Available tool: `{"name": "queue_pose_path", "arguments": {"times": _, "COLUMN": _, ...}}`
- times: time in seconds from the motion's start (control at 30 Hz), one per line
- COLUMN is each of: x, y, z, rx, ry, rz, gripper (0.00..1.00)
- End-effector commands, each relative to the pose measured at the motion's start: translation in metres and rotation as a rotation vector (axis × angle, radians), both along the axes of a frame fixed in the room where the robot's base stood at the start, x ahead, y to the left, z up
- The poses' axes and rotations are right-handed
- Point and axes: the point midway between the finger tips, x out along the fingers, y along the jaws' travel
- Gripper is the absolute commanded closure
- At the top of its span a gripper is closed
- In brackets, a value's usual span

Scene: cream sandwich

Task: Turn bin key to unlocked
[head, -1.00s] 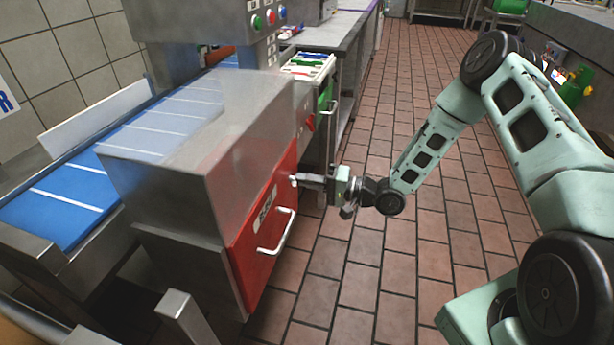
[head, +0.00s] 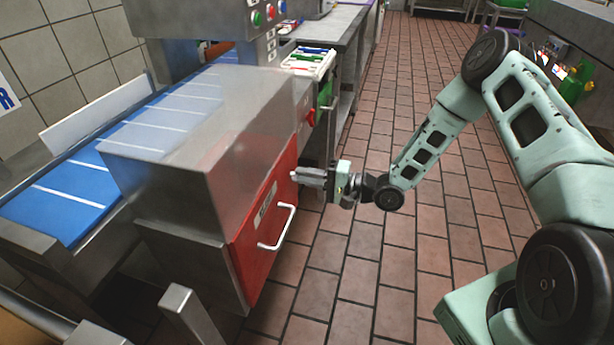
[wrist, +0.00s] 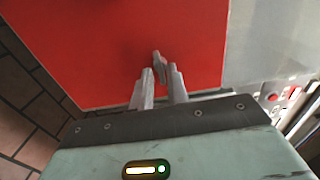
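The key slants against the fingers. In the head view the fingers hide the key.
A steel machine housing (head: 200,130) stands above the bin, with a blue conveyor (head: 75,195) to the left. A red knob (head: 311,117) sits on the panel behind. A tray of coloured tools (head: 308,62) is further back.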

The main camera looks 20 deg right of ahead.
Motion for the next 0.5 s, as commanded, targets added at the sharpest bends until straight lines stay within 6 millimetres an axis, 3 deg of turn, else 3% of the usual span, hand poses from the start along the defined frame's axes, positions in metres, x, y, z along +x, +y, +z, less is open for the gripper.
{"name": "queue_pose_path", "arguments": {"times": 0.33, "x": -0.001, "y": -0.001, "z": 0.0, "rx": 0.0, "ry": -0.001, "rz": 0.0, "gripper": 0.72}}
{"name": "queue_pose_path", "arguments": {"times": 0.5, "x": -0.009, "y": -0.015, "z": 0.001, "rx": 0.0, "ry": -0.002, "rz": -0.002, "gripper": 0.72}}
